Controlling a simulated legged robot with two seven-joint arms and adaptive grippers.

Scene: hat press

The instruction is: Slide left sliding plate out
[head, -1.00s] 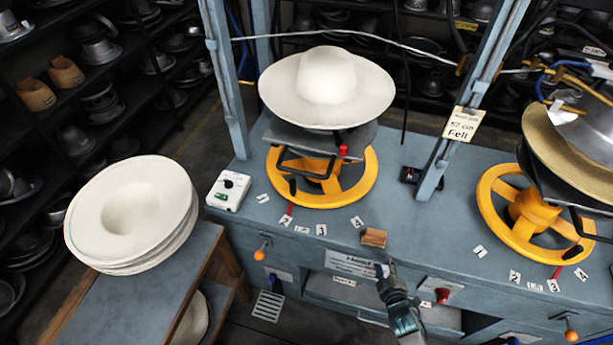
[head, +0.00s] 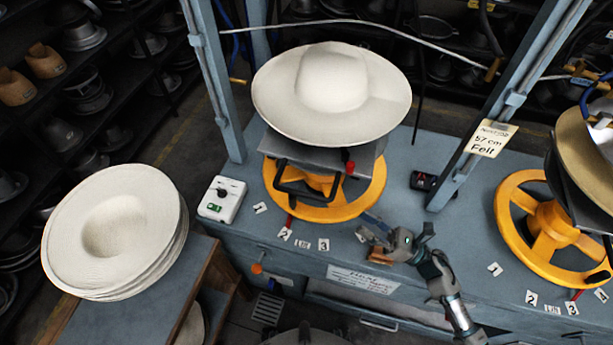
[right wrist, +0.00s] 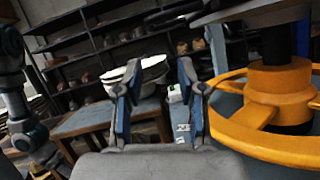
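The left sliding plate (head: 368,155) is a dark grey slab on the left press, largely hidden under a wide white hat (head: 335,92). Its black loop handle (head: 300,192) faces the front, above a yellow wheel (head: 372,195). A red knob (head: 349,168) stands to the right of the handle. My right gripper (head: 370,228) is just in front of the wheel's lower right edge, to the right of the handle and apart from it. In the right wrist view its fingers (right wrist: 160,66) are spread with nothing held between them. My left gripper does not show.
The yellow wheel also shows close on the right of the right wrist view (right wrist: 270,115). A wooden block (head: 380,257) lies near my right gripper on the blue bench. A blue post (head: 505,105) rises right of the left press. Stacked white hats (head: 112,225) stand at left.

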